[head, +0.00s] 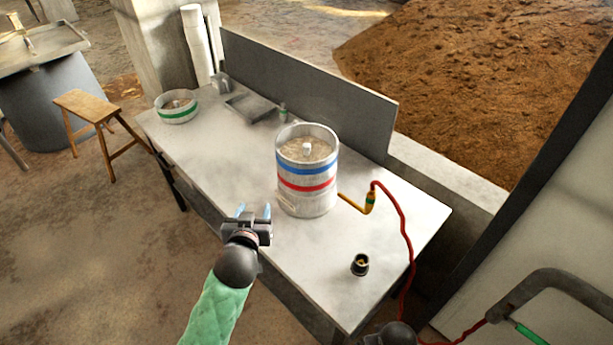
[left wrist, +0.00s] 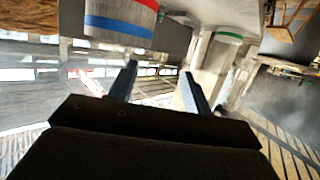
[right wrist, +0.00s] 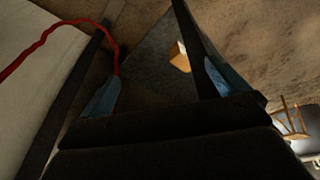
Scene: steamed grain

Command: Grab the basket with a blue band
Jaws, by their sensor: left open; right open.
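The basket with a blue band (head: 306,171) is a round pale metal container filled with grain, stacked on the basket with a red band (head: 307,187) on the table. It has a small white knob at its top centre. It also shows inverted at the top of the left wrist view (left wrist: 120,28). My left gripper (head: 253,209) is open and empty, in front and to the left of the stack, apart from it. My right gripper (right wrist: 157,82) is open and empty in the right wrist view; its fingers cannot be made out in the head view.
On the table (head: 225,155) stand a green-banded basket (head: 177,113) at the far left, a grey tray (head: 250,107) and a small dark cup (head: 360,265). A yellow torch-like tool with a red hose (head: 408,240) lies to the right. A low wall (head: 310,90) edges the back.

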